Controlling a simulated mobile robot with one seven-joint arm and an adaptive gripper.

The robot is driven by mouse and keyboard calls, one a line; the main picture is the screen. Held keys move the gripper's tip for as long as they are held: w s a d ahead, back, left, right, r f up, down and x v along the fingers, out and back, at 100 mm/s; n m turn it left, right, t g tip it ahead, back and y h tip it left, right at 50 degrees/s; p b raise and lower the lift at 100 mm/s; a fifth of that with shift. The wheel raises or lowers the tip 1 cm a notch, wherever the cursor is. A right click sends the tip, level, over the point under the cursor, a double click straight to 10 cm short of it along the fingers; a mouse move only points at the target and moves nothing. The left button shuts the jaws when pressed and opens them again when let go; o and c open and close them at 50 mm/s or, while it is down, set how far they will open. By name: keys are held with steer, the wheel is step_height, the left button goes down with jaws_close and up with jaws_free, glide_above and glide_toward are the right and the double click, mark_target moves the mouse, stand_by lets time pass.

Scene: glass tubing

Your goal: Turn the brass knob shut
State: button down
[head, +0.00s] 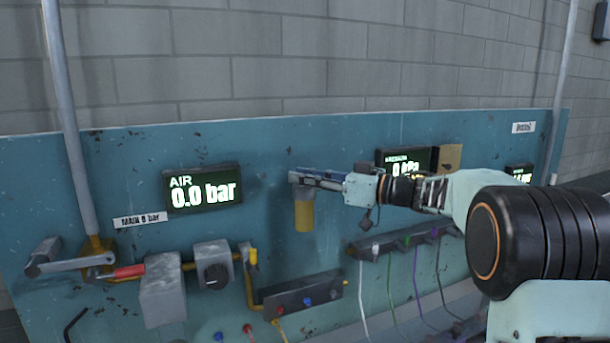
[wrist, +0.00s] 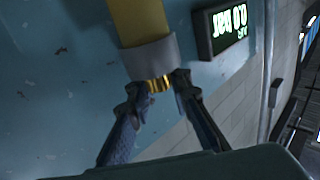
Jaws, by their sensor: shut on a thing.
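The small ribbed brass knob (wrist: 157,85) sits on the end of a grey cap (wrist: 150,60) on a yellow cylinder (wrist: 138,20) in the wrist view. My gripper (wrist: 158,84) is shut on the knob, one finger on each side of it. In the head view the yellow cylinder (head: 304,214) hangs below its cap on the teal panel. My gripper (head: 304,178) reaches it from the right, at its top, and the knob is hidden there behind the fingers.
The AIR display (head: 202,188) reads 0.0 bar, left of the cylinder. A kPa display (head: 408,160) is partly behind my arm. Grey valve blocks (head: 163,288), a lever (head: 70,264) and port rails (head: 305,293) stand out from the panel below.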

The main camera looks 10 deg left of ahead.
steer(key=shift+w+r+n+g+y, duration=0.1)
steer(key=shift+n+g+y, duration=0.1)
steer(key=shift+n+g, duration=1)
steer(key=shift+r+n+g+y, duration=0.15)
steer(key=shift+n+g, duration=0.55)
steer(key=shift+g, duration=0.9)
steer(key=shift+n+g, duration=0.4)
steer(key=shift+g, duration=0.4)
steer(key=c, duration=1.7)
jaws_free()
steer(key=shift+a+f, duration=0.1)
steer(key=shift+f, duration=0.05)
steer(key=shift+c, duration=0.2)
steer(key=shift+f, duration=0.1)
steer(key=shift+d, duration=0.3)
steer(key=w+d, duration=0.1)
steer(key=d, duration=1)
steer(key=shift+w+d, duration=0.2)
steer(key=shift+w, duration=0.1)
